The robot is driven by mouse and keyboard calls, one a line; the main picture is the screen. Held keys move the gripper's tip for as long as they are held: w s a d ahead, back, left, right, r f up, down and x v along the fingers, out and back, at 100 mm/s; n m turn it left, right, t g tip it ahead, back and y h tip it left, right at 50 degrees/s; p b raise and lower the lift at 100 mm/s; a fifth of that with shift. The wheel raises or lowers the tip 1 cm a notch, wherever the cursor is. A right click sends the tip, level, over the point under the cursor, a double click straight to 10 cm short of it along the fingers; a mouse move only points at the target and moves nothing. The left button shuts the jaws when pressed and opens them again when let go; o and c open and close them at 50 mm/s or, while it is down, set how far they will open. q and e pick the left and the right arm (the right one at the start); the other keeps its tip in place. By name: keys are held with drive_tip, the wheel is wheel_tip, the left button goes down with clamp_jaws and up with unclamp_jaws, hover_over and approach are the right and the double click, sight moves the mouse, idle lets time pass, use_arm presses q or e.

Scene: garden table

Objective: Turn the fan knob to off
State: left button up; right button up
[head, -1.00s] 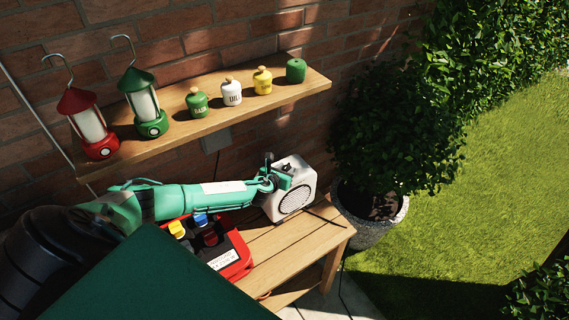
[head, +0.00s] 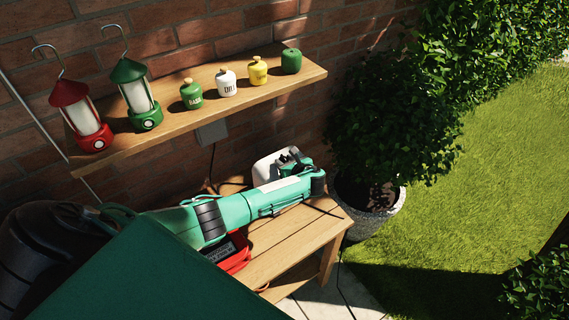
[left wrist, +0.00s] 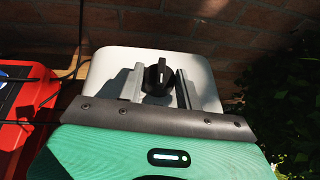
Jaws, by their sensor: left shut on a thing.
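The white fan (head: 265,172) stands on the wooden bench against the wall, mostly hidden behind my left arm in the head view. In the left wrist view the fan's pale top (left wrist: 104,75) fills the middle. Its black knob (left wrist: 159,74) has a raised grip that points up and down the picture. My left gripper (left wrist: 159,86) is at the knob, a finger on each side, shut on it. In the head view the gripper (head: 291,158) is over the fan, and the knob cannot be made out. My right gripper is not in view.
A red box (head: 236,254) sits on the bench (head: 285,241), partly under my left arm. Lanterns and several small canisters stand on the wall shelf (head: 187,121) above. A potted bush (head: 374,206) is right of the bench.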

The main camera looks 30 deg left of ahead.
use_arm(q)
drive_tip(key=shift+w+d+f+n+g+y+b, duration=0.1)
drive_tip(key=shift+w+n+g+y+b, duration=0.1)
drive_tip(key=shift+n+g+b, duration=0.25)
drive_tip(key=shift+w+f+n+g+y+b, duration=0.1)
drive_tip(key=shift+n+g+y+b, duration=0.15)
drive_tip(key=shift+n+g, duration=0.25)
drive_tip(key=n+g+b, duration=0.3)
drive_tip(key=b, duration=0.2)
drive_tip(key=n+g+b, duration=0.2)
drive_tip(key=g+b, duration=0.1)
drive_tip(key=b, duration=0.2)
drive_tip(key=w+n+g+b, duration=0.1)
drive_tip(key=n+g+b, duration=0.2)
drive_tip(key=g+b, duration=0.1)
drive_tip(key=shift+n+b, duration=0.35)
drive_tip(key=shift+b, duration=0.25)
drive_tip(key=shift+r+n+g+h+b, duration=0.15)
drive_tip(key=shift+n+g+h+b, duration=0.3)
drive_tip(key=shift+b, duration=0.4)
drive_tip(key=o, duration=1)
drive_tip(key=shift+a, duration=0.2)
